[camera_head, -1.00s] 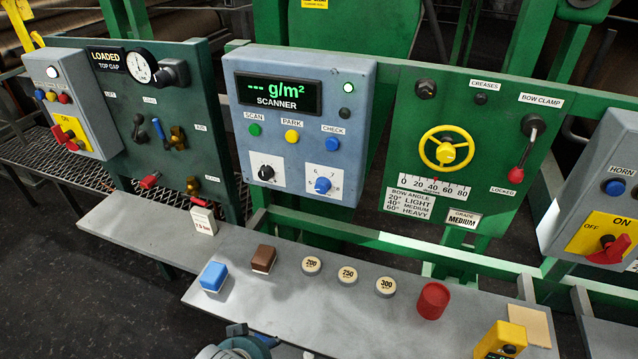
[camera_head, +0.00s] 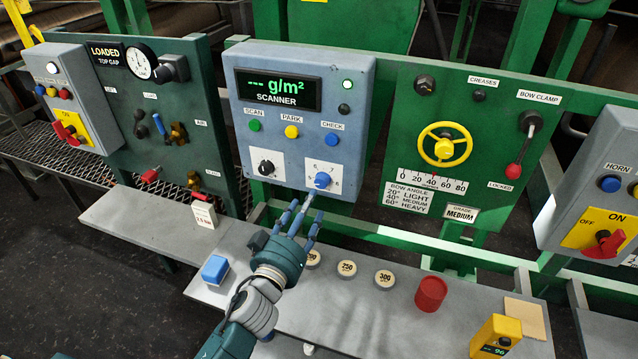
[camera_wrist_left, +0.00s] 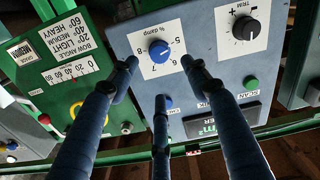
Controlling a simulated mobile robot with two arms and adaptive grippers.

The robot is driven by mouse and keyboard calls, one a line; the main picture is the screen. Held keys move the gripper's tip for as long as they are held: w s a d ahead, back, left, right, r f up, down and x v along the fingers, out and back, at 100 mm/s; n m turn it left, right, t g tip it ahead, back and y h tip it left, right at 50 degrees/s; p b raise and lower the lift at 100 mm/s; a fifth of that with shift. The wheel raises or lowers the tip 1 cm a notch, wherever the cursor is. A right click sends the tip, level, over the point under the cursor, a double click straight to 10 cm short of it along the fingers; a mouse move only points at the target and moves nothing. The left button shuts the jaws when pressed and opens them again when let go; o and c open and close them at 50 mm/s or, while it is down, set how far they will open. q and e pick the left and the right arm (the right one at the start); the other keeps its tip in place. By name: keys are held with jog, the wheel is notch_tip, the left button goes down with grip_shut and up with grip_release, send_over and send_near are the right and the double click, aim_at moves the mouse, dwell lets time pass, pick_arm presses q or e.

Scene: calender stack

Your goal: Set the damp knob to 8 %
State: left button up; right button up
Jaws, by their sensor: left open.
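The damp knob (camera_head: 322,180) is a small blue knob on a white plate at the lower right of the grey scanner box. In the left wrist view the knob (camera_wrist_left: 158,50) shows upside down, with the label "% damp" and numbers around it. I cannot tell its exact setting. My left gripper (camera_head: 304,201) is open and empty, just below the knob in the head view. In the left wrist view its fingers (camera_wrist_left: 161,74) spread around the knob's plate, apart from the knob. The scanner display (camera_head: 277,91) reads "--- g/m²". My right gripper is not in view.
A black trim knob (camera_head: 265,167) sits left of the damp knob. A blue check button (camera_head: 331,140) is above it. On the grey shelf (camera_head: 330,310) are a blue block (camera_head: 215,270), round weights and a red cylinder (camera_head: 431,294). My left arm hides part of the shelf.

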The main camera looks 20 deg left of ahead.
aim_at(320, 183)
pick_arm(q)
jog(key=w+p, duration=0.1)
jog(key=w, duration=0.8)
jog(key=shift+w+d, duration=0.1)
jog(key=shift+d, duration=0.05)
jog(key=shift+c, duration=0.5)
jog(key=c, duration=1)
